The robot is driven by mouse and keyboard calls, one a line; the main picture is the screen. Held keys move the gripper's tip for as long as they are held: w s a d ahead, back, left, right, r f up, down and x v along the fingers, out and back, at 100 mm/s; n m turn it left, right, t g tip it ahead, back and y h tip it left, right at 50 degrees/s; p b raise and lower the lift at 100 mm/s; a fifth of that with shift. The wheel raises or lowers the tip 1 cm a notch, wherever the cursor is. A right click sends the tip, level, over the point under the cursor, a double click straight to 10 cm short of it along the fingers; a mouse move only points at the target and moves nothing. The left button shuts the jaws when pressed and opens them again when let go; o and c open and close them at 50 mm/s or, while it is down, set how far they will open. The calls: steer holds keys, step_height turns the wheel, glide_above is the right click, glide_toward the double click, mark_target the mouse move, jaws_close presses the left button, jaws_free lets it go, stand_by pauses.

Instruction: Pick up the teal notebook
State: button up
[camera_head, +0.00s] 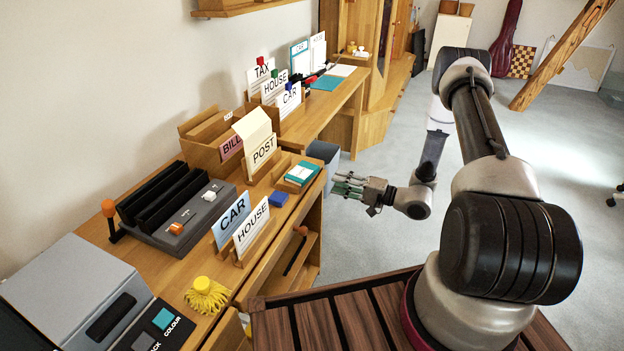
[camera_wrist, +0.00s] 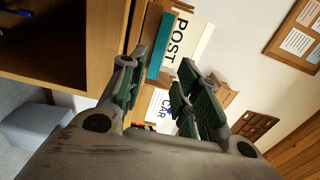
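A small teal notebook (camera_head: 303,171) with a pale label or edge lies at the front edge of the desk, right of the POST holder. In the wrist view a teal block (camera_wrist: 160,48), apparently this notebook, shows just beyond and between the fingertips, partly covered by the left finger. My gripper (camera_head: 340,184) is in the air off the desk's front edge, right of the notebook and apart from it. Its green-padded fingers (camera_wrist: 165,80) are spread with nothing between them. A second flat teal item (camera_head: 328,82) lies on the farther desk.
A blue block (camera_head: 279,199) lies near the notebook. Card holders marked POST (camera_head: 263,153), CAR and HOUSE (camera_head: 250,230) stand close by. A grey bin (camera_head: 325,154) stands beyond the desk end.

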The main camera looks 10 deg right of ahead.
mark_target(312, 175)
steer(key=x, duration=0.9)
jaws_close()
steer(key=shift+r, duration=1.3)
steer(key=s+d+r, duration=0.5)
steer(key=s+d, duration=0.3)
steer(key=d, duration=0.3)
steer(key=shift+s+d, duration=0.15)
